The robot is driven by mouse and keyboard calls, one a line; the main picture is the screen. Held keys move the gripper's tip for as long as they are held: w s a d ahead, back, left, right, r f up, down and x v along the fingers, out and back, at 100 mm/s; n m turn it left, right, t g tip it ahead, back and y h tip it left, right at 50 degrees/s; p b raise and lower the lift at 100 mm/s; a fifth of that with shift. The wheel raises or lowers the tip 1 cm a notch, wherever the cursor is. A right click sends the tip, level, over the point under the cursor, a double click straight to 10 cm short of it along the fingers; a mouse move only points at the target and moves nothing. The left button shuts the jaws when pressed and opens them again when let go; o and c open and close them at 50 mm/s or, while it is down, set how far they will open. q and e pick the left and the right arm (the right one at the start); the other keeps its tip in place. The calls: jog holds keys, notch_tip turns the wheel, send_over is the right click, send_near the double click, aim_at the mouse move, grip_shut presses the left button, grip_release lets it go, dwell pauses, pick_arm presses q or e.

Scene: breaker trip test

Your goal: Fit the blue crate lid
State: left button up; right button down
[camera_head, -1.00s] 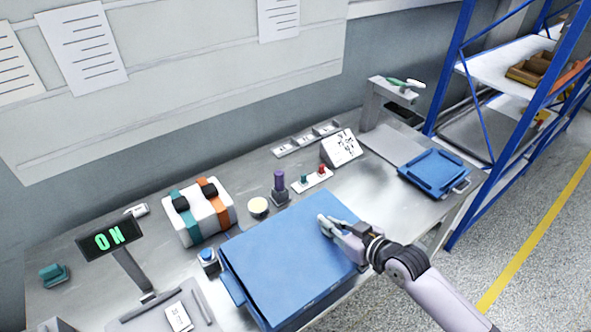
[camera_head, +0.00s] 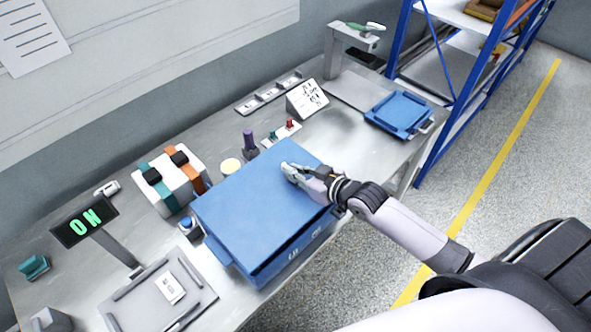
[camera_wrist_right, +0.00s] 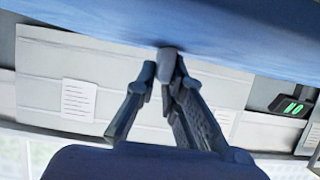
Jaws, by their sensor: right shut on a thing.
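The blue crate lid (camera_head: 262,190) is a flat blue panel over the blue crate (camera_head: 290,258) at the front of the bench. A dark line runs between the lid's front edge and the crate; I cannot tell whether the lid is fully seated. My right gripper (camera_head: 288,172) is at the lid's top near its right side, shut on the lid. In the right wrist view the fingers (camera_wrist_right: 168,66) close around a small grey piece against the blue lid surface (camera_wrist_right: 230,28). The exact grip is partly hidden in the head view. My left gripper is out of view.
A blue tray (camera_head: 402,113) lies at the right.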

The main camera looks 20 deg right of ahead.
jog(key=shift+f+b, duration=0.9)
jog(key=shift+f, duration=0.7)
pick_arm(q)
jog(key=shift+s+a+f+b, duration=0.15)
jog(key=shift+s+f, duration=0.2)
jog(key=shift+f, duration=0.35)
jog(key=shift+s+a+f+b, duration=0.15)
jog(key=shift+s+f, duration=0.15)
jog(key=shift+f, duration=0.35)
pick_arm(e)
jog(key=shift+f, duration=0.55)
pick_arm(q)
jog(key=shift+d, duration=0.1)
pick_arm(e)
jog(key=c, duration=1.6)
grip_release()
jog(key=shift+f, duration=0.1)
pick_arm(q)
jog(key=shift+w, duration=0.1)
pick_arm(e)
jog(key=shift+s, duration=0.1)
jog(key=v, duration=1.2)
